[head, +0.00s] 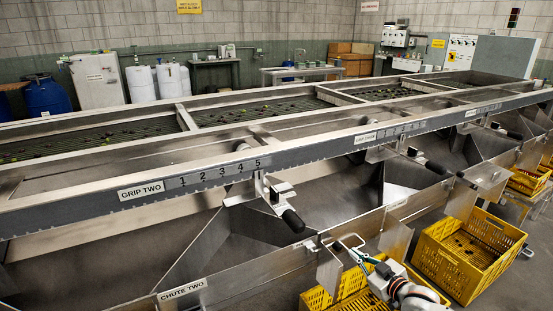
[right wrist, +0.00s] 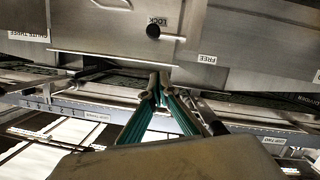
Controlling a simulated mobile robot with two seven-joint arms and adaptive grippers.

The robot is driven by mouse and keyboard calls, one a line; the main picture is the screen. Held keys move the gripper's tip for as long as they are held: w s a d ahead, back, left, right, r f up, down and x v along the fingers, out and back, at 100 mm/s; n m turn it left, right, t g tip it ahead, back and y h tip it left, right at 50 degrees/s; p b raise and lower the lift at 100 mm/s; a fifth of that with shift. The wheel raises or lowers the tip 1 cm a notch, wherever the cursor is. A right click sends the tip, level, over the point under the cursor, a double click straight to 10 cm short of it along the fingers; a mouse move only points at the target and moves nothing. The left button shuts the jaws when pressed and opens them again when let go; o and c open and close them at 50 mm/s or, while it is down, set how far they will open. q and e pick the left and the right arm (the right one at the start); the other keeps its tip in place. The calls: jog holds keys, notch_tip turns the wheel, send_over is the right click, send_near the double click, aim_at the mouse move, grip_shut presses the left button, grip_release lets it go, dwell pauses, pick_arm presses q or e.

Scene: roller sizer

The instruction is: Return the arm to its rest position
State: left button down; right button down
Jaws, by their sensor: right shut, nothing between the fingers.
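My right arm (head: 400,288), white with dark joints, comes in at the bottom right of the head view. Its gripper (head: 357,254) is beside the metal loop handle (head: 347,241) at the machine's front edge; I cannot tell whether they touch. In the right wrist view the right gripper (right wrist: 159,90) has teal-sided fingers that come together at the tips, with nothing between them. A metal plate (right wrist: 205,28) marked LOCK and FREE is just beyond the tips. My left gripper is in neither view.
The steel sizer's front rail (head: 110,207) carries a numbered scale and a black-handled lever (head: 291,219). A chute labelled CHUTE TWO (head: 182,289) is at lower left. Yellow crates (head: 440,262) stand below the front edge, close to my right arm. Grey floor shows beyond them.

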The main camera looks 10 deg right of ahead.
jog(key=s+a+f+g, duration=0.1)
jog(key=s+a+f, duration=0.6)
jog(key=s+a, duration=0.25)
pick_arm(q)
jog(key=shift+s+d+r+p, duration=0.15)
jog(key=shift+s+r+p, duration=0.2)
jog(key=shift+p, duration=0.45)
pick_arm(e)
jog(key=s+a+f+m+g, duration=0.1)
jog(key=s+a, duration=0.1)
jog(key=s, duration=1.1)
jog(key=s+a+f+m+g+h, duration=0.1)
jog(key=s+a+f+g, duration=0.1)
jog(key=s, duration=1.1)
jog(key=shift+s+a+f+m, duration=0.2)
jog(key=shift+a+m, duration=0.2)
jog(key=shift+a, duration=0.3)
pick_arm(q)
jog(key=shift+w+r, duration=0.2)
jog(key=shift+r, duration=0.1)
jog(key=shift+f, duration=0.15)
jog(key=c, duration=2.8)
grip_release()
